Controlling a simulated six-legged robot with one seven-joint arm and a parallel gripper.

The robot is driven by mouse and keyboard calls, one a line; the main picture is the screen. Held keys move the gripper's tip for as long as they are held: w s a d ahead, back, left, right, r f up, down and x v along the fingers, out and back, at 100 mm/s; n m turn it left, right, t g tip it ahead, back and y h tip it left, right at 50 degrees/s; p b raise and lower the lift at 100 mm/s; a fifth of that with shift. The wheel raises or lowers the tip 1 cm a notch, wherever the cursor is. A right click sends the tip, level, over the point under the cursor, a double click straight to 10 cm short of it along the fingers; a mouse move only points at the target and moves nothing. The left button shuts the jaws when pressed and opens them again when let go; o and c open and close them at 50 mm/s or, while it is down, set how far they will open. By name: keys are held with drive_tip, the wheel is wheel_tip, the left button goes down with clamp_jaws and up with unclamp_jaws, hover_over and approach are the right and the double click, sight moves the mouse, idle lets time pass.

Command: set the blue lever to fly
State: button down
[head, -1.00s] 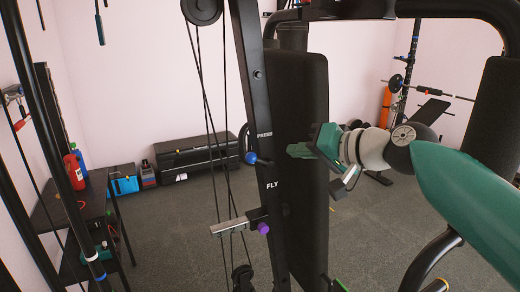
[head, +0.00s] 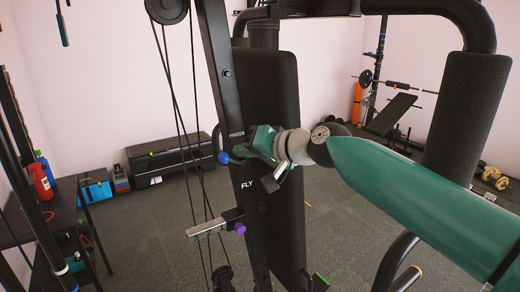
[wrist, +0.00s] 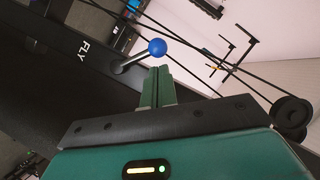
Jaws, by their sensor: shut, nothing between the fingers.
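The blue lever (head: 223,158) is a blue ball on a short rod. It sticks out to the left from the black machine post (head: 221,90) in the head view. Its ball is beside the post, below the partly covered PRESS label (head: 236,134) and above the white FLY label (head: 246,184). In the wrist view the blue lever (wrist: 157,47) shows its grey rod running to the post near FLY. My green gripper (head: 246,151) is just right of the lever. In the wrist view my gripper (wrist: 158,72) is shut and empty, its tips just below the ball; contact is unclear.
A padded black backrest (head: 285,210) stands behind the post. A metal bar with a purple knob (head: 240,228) juts out below. Cables (head: 185,120) hang left of the post. A black table with bottles (head: 40,178) is at the left. Open floor lies between.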

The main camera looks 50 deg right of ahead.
sight(228, 158)
drive_tip(key=shift+x, duration=0.95)
drive_tip(key=shift+w+a+f+n, duration=0.1)
drive_tip(key=shift+a+f+n, duration=0.1)
drive_tip(key=shift+a+n, duration=0.1)
drive_tip(key=shift+w+a+f+n+g+h, duration=0.15)
drive_tip(key=shift+a+f+n+g+h, duration=0.3)
drive_tip(key=shift+n+h, duration=0.2)
wheel_tip(228, 158, down, 7)
drive_tip(key=a+n+g+h, duration=0.1)
drive_tip(key=a+n+h, duration=0.1)
drive_tip(key=n+h, duration=0.2)
drive_tip(key=shift+w+a+n, duration=0.15)
drive_tip(key=shift+w+n, duration=0.15)
drive_tip(key=shift+n, duration=0.45)
drive_tip(key=shift+g, duration=0.35)
drive_tip(key=shift+s, duration=0.1)
